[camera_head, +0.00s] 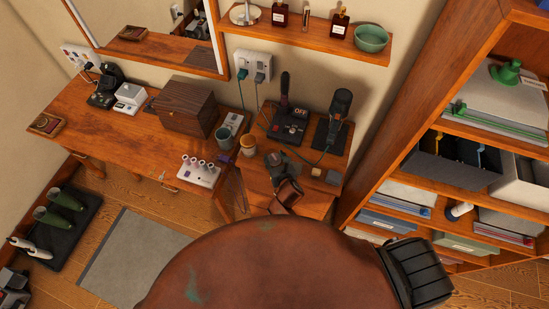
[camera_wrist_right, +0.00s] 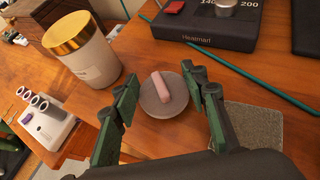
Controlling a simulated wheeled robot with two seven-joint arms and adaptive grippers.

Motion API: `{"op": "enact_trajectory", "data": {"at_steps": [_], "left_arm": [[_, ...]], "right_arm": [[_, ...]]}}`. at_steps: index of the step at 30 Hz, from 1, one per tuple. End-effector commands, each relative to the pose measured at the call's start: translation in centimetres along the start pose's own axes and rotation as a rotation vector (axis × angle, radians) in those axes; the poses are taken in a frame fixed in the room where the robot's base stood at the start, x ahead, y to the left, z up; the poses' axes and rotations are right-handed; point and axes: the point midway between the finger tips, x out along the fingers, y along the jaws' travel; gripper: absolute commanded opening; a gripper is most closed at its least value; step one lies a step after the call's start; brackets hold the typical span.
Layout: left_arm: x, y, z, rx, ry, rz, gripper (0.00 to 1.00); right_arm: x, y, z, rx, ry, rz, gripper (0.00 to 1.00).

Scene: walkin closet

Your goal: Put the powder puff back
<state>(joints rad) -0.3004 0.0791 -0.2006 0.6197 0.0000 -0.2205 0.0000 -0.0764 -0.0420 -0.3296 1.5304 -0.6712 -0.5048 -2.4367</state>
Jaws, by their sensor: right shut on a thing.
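The powder puff (camera_wrist_right: 166,99) is a grey round disc with a pink grip on top. It shows in the right wrist view between the two dark green fingers of my right gripper (camera_wrist_right: 160,90), which are shut on its edges. I cannot tell whether it is clear of the wood. A pale jar with a gold top (camera_wrist_right: 85,58) stands left of the puff; it also shows in the head view (camera_head: 248,149). In the head view my right gripper (camera_head: 271,159) is over the right part of the desk, and the puff is hidden there. My left gripper is not in view.
A grey square mat (camera_wrist_right: 252,135) lies right of the puff. A white holder with several tubes (camera_head: 199,170) is left of the jar. A wooden box (camera_head: 188,106) stands farther left.

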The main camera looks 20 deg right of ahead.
Motion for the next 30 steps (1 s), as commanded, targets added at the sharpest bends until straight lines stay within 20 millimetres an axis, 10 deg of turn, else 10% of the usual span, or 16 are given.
{"op": "enact_trajectory", "data": {"at_steps": [13, 20, 30], "left_arm": [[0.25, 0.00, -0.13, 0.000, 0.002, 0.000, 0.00], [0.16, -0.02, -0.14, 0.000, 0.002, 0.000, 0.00], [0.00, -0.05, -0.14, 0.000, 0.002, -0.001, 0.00]], "right_arm": [[0.38, 0.00, -0.67, -0.002, -0.001, 0.000, 0.29], [0.31, 0.02, -0.54, -0.001, -0.002, 0.000, 0.56], [0.18, 0.03, -0.28, 0.001, -0.002, 0.001, 0.58]]}}
